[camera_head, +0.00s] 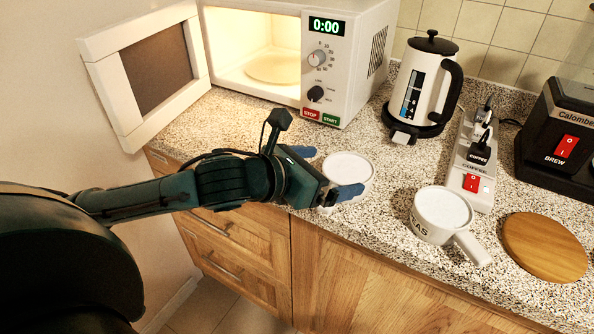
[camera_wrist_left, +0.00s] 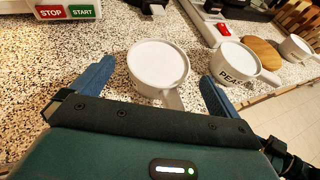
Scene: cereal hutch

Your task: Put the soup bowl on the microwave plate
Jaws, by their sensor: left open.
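A white handled bowl (camera_head: 350,167), which I take to be the soup bowl, stands upright on the counter near its front edge. My left gripper (camera_head: 324,171) is open, its blue fingers spread on either side of this bowl. In the left wrist view, the bowl (camera_wrist_left: 158,62) sits between the fingers, its handle pointing towards the gripper; gaps show on both sides. The microwave plate (camera_head: 272,70) is a pale disc inside the lit microwave (camera_head: 340,55), whose door (camera_head: 150,75) stands wide open to the left. My right gripper does not show.
A second white handled bowl (camera_head: 440,213), lettered PEAS, stands to the right, beside a round wooden board (camera_head: 544,247). A kettle (camera_head: 425,85), a power strip (camera_head: 472,160) and a black coffee maker (camera_head: 560,140) stand behind. Speckled counter is clear before the microwave.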

